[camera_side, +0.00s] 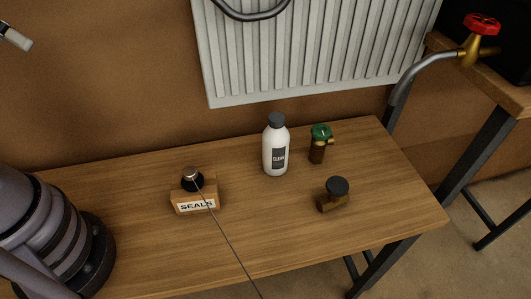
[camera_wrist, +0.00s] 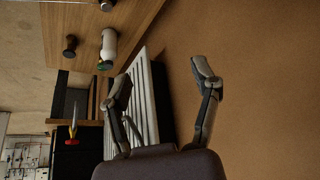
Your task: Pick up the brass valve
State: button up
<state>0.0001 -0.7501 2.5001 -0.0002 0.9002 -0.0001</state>
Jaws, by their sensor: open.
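A brass valve with a red handwheel (camera_side: 472,46) is on a bent grey pipe at upper right. My gripper (camera_wrist: 162,80) is open and empty, well away from all of them.
The white bottle (camera_side: 275,150) stands close to the green-knobbed fitting. A thin dark line crosses the front. A white radiator (camera_side: 310,60) hangs behind.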

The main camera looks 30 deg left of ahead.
aim_at(327, 188)
jog(key=w+d+f+m+t+h, duration=0.1)
jog(key=w+d, duration=0.3)
jog(key=w, duration=0.4)
jog(key=w+d+f+m+t+h, duration=0.1)
jog(key=w+d+f, duration=0.1)
jog(key=w+d, duration=0.35)
jog(key=w+d+f+m+t+h, duration=0.1)
jog(key=w+d+f+h, duration=0.1)
jog(key=w+d+f, duration=0.65)
jog(key=s+d+f+m+t+h, duration=0.2)
jog(key=d+f+m+t+h, duration=0.15)
jog(key=d+f, duration=1.55)
jog(key=shift+g, duration=0.45)
jog(key=w+f, duration=0.1)
jog(key=w, duration=0.1)
jog(key=w+d+f, duration=0.1)
jog(key=f, duration=0.1)
jog(key=w+d+f, duration=0.1)
jog(key=w+f, duration=0.1)
jog(key=shift+w+d, duration=0.1)
jog(key=shift+w, duration=0.2)
jog(key=shift+f+x, duration=0.2)
jog(key=shift+x, duration=1.15)
jog(key=shift+f+x, duration=0.15)
jog(key=shift+x, duration=1.2)
jog(key=shift+s, duration=0.15)
jog(key=c, duration=1)
